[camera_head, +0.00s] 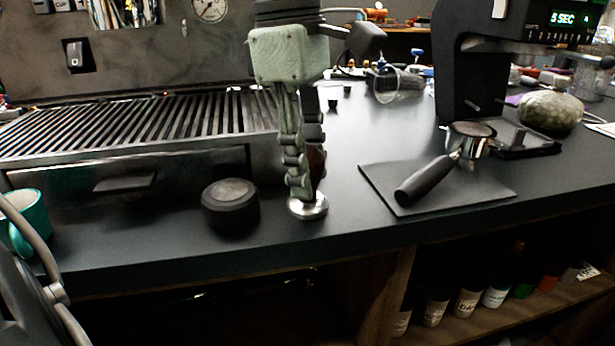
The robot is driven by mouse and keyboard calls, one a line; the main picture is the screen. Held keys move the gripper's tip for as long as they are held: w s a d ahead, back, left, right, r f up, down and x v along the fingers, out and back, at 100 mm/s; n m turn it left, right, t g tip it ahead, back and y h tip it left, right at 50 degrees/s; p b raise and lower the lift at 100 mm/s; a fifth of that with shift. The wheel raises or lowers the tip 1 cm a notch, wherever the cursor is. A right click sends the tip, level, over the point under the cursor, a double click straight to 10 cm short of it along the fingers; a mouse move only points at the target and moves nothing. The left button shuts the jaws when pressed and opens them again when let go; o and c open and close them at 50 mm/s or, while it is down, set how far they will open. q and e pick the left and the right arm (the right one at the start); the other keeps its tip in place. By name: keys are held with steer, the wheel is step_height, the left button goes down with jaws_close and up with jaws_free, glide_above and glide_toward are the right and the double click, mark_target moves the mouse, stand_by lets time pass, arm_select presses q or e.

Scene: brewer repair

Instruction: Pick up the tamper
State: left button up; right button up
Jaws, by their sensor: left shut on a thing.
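The tamper (308,208) stands upright near the front edge of the dark counter, its round silver base showing at the bottom. A bit of its brown handle (318,160) shows beside the fingers; the rest is hidden by them. My left gripper (304,184) points straight down over the tamper and is shut on its handle. The base looks to be at or very near the counter top; I cannot tell whether it touches. My right gripper is not in view.
A round black puck-like thing (230,205) sits just left of the tamper. The espresso machine with its slatted tray (140,122) is behind it. A portafilter (428,179) lies on a dark mat (480,195) to the right, before a grinder (459,75). A teal cup (30,222) stands at far left.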

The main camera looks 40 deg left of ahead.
arm_select(q)
jaws_close()
steer(key=shift+r, duration=0.1)
